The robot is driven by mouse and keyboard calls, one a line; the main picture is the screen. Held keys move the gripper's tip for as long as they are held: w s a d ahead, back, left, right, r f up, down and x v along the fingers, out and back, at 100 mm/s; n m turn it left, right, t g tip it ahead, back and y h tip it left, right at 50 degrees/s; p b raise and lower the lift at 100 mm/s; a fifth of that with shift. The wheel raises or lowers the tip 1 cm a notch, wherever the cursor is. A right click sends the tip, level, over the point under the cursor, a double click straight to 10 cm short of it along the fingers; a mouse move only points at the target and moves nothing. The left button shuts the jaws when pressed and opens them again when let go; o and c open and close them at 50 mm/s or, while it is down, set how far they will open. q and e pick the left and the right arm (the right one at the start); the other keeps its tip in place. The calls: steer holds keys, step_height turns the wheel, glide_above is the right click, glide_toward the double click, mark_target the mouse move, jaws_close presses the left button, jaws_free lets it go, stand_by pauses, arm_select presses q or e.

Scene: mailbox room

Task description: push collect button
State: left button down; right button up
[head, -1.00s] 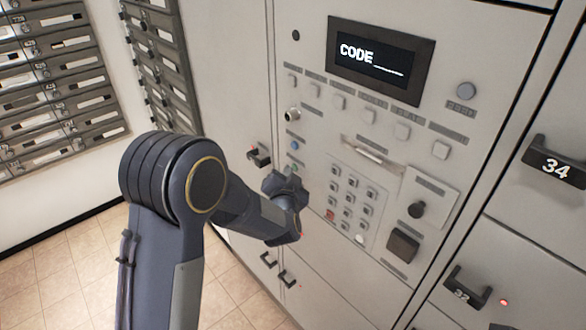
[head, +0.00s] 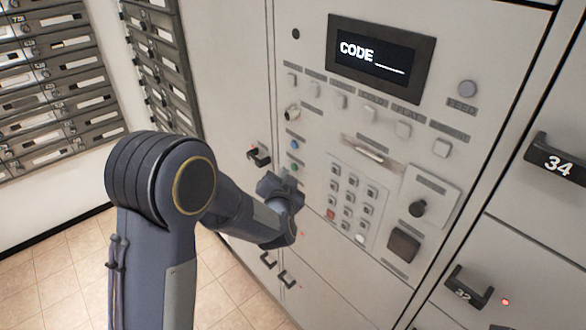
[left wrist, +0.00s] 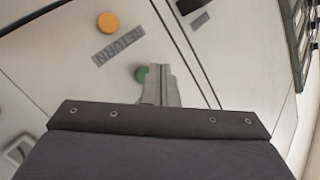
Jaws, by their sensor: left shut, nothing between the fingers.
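The locker's control panel (head: 318,125) has a blue button (head: 294,143) with a green button (head: 294,168) below it. Their labels are too small to read in the head view, so I cannot tell which is the collect button. In the left wrist view an orange-looking button (left wrist: 107,22) lies beside a label reading RETURN (left wrist: 118,46), and a green button (left wrist: 142,74) is partly hidden by my fingers. My left gripper (left wrist: 160,86) is shut and empty, its tips over or beside the green button; contact cannot be told. In the head view the left gripper (head: 280,186) is just below the green button. My right gripper is not in view.
A screen (head: 378,58) reads CODE. Locker handles (head: 259,155) stick out nearby. Mailboxes (head: 60,90) line the left wall. Floor at lower left is clear.

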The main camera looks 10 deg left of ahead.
arm_select(q)
steer(key=shift+a, duration=0.1)
steer(key=shift+s+a+b, duration=0.3)
steer(key=shift+s+a, duration=0.45)
steer(key=shift+s, duration=0.25)
steer(key=shift+s+a+b, duration=0.3)
steer(key=shift+s+a, duration=0.4)
steer(key=shift+s, duration=0.25)
